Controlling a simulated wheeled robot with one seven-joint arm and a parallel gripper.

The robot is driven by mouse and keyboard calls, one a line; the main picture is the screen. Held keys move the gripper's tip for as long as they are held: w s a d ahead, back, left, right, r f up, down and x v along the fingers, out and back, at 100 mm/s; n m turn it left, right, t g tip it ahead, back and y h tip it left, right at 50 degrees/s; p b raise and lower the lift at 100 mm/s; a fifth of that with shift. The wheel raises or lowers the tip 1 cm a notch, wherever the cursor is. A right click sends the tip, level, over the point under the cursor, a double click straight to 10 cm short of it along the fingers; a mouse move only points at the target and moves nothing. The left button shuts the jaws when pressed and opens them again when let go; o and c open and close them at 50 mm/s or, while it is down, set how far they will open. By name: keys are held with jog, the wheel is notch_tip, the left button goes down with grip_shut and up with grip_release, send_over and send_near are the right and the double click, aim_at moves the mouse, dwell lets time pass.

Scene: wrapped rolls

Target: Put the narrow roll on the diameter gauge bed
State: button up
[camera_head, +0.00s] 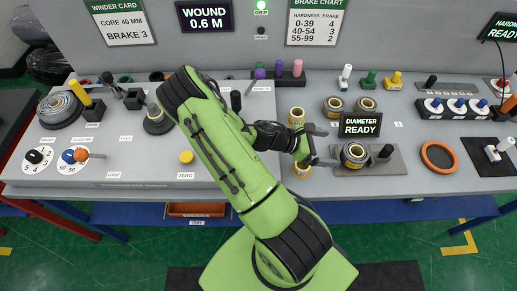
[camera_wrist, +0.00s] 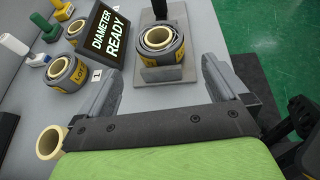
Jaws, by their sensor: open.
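A grey wrapped roll with a cream core (camera_head: 354,155) sits core-up on the flat grey diameter gauge bed (camera_head: 383,168). In the wrist view this roll (camera_wrist: 160,58) shows a yellow label on its side, and the bed (camera_wrist: 172,74) lies under it. I cannot tell for sure whether it is the narrow roll. The gauge display (camera_head: 361,124) reads "DIAMETER READY". My gripper (camera_head: 322,147) is open and empty, just left of the roll in the head view. In the wrist view its fingers stand apart, with the roll beyond them, between their lines.
Two more wrapped rolls (camera_head: 333,106) (camera_head: 367,106) stand behind the display. Cream-cored pieces (camera_head: 297,116) (camera_head: 302,169) are close to my gripper, the front one partly hidden. A dark post (camera_head: 385,152) rises on the gauge. An orange ring (camera_head: 438,156) lies to the right.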

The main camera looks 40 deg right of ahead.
jog(key=w+a+r+m+t+y, duration=0.4)
jog(key=w+a+r, duration=0.15)
jog(key=a, duration=0.35)
jog(key=w+a+r+m+t+y, duration=0.4)
jog(key=a+r, duration=0.2)
jog(key=a, duration=0.4)
jog(key=s+a+r+m+t+y, duration=0.2)
jog(key=s+a+r+t, duration=0.3)
jog(key=a+r, duration=0.6)
jog(key=shift+s+a+r+y, duration=0.3)
jog(key=shift+s+r, duration=0.15)
jog(key=shift+s, duration=0.55)
jog(key=shift+d, duration=0.1)
